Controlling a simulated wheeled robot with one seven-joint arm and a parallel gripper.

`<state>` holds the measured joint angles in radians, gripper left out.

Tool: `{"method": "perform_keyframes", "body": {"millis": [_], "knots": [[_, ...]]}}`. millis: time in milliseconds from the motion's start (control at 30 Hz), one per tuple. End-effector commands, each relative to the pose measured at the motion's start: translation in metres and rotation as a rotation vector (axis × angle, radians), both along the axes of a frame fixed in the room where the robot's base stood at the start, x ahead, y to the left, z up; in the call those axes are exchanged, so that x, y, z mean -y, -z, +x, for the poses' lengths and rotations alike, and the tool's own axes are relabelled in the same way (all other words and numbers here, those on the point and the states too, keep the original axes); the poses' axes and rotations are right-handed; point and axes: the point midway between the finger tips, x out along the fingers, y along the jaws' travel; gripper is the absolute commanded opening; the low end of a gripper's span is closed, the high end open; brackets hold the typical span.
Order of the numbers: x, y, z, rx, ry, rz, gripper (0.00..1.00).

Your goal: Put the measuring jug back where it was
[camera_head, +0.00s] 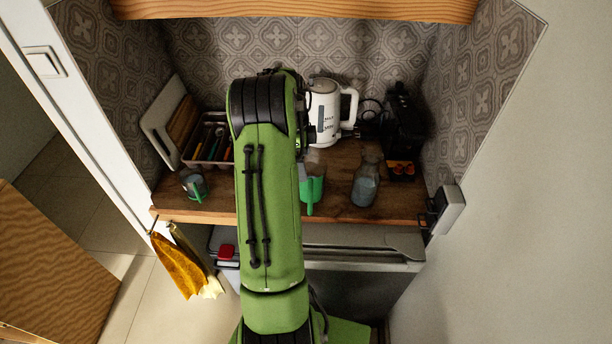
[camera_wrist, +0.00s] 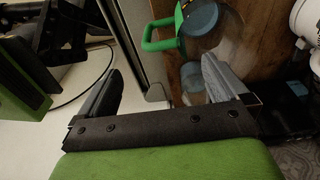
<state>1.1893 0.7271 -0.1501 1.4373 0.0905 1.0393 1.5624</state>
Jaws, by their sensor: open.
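The measuring jug (camera_head: 316,186), with its bright green handle, stands near the front edge of the wooden counter in the head view, partly hidden by my arm. In the wrist view its green handle (camera_wrist: 161,34) and clear body show at the top, beyond my fingertips. My gripper (camera_wrist: 158,82) is open, with nothing seen held between its two dark fingers. The jug is apart from the fingers, as far as I can tell. In the head view my gripper is hidden behind my green arm.
A glass carafe (camera_head: 366,182) stands right of the jug. The white kettle (camera_head: 326,112) and black coffee machine (camera_head: 404,135) stand behind. A cutlery tray (camera_head: 209,143) and a small glass with something green (camera_head: 195,185) are at left. Yellow cloths (camera_head: 178,262) hang at the left front edge.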

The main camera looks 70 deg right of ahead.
Motion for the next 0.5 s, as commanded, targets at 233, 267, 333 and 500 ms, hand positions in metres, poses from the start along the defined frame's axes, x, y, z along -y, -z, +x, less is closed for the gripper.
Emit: {"method": "perform_keyframes", "body": {"millis": [233,267,333,500], "knots": [[0.0,-0.012,0.002,0.0,0.0,0.002,1.0],[0.0,-0.012,0.002,0.0,0.0,0.002,1.0],[0.0,-0.012,0.002,0.0,0.0,0.002,1.0],[-0.024,-0.041,0.04,0.032,-0.191,-0.018,1.0]]}}
